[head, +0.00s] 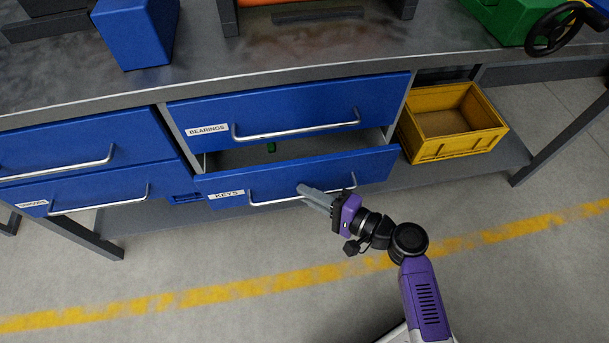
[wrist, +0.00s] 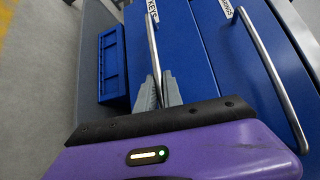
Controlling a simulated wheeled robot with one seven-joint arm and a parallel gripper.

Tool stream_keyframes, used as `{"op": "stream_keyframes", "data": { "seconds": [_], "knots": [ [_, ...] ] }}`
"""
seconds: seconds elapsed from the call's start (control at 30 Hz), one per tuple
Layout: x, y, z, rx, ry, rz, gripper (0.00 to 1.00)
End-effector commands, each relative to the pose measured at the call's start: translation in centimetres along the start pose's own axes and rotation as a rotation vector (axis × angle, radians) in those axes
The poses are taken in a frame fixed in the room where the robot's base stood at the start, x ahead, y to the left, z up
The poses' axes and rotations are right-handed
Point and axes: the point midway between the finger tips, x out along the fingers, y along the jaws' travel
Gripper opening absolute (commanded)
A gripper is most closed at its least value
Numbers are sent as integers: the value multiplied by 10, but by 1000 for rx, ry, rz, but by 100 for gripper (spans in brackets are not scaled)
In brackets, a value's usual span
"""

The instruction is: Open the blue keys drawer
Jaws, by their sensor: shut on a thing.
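The blue keys drawer (head: 290,178), labelled KEYS, is pulled part way out below the bearings drawer.
The shut bearings drawer (head: 285,110) is directly above. Two more blue drawers (head: 85,140) are at the left. A yellow crate (head: 450,145) stands on the lower shelf at the right. The floor (head: 250,310) in front is clear.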

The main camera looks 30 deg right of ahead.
Motion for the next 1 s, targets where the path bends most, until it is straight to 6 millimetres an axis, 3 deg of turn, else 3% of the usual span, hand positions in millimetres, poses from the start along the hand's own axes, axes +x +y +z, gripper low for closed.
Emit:
{"op": "stream_keyframes", "data": {
  "seconds": [0.3,0.6,0.8,1.0],
  "knots": [
    [-64,20,64,6,1,5,0],
    [-116,35,115,5,3,5,0],
    [-140,41,139,3,1,4,0],
    [-152,44,151,0,3,3,0]
  ]
}}
